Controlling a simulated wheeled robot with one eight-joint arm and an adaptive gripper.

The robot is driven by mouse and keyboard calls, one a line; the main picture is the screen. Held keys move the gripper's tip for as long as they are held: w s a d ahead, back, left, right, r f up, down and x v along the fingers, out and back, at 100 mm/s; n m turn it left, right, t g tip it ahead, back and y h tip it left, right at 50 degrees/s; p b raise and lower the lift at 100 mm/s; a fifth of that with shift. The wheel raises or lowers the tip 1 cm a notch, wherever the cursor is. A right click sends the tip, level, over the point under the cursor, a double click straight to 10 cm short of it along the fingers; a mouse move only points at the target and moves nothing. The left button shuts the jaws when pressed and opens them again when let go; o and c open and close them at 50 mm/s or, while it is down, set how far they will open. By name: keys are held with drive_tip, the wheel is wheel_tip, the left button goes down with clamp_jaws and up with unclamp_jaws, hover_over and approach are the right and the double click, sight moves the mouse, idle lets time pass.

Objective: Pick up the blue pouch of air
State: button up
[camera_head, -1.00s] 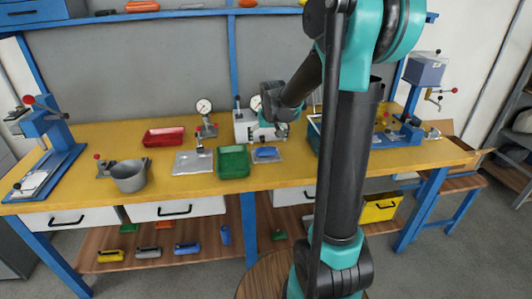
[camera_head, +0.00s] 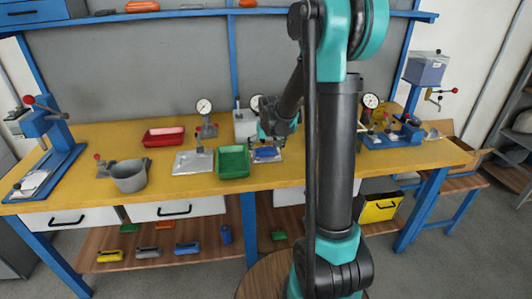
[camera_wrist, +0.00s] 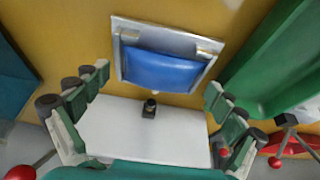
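The blue pouch (camera_wrist: 165,70) looks puffed up and lies on a small silver tray (camera_wrist: 206,38) on the yellow workbench. In the head view the blue pouch (camera_head: 264,152) is partly covered by my arm's end. My gripper (camera_wrist: 156,82) is open in the wrist view, its green, dark-padded fingers spread wide on both sides of the picture. The pouch lies between and beyond the fingertips, with no visible contact. In the head view my gripper (camera_head: 272,138) hangs over the pouch; its fingers are hard to make out there.
A green bin (camera_head: 234,163) stands close beside the pouch; it is at right in the wrist view (camera_wrist: 275,65). A white device (camera_head: 245,125) stands just behind. A silver plate (camera_head: 192,163), red tray (camera_head: 164,137) and grey pot (camera_head: 129,176) are farther left.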

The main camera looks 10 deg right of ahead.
drive_tip(key=c, duration=0.8)
drive_tip(key=shift+o, duration=0.2)
drive_tip(key=shift+r, duration=0.15)
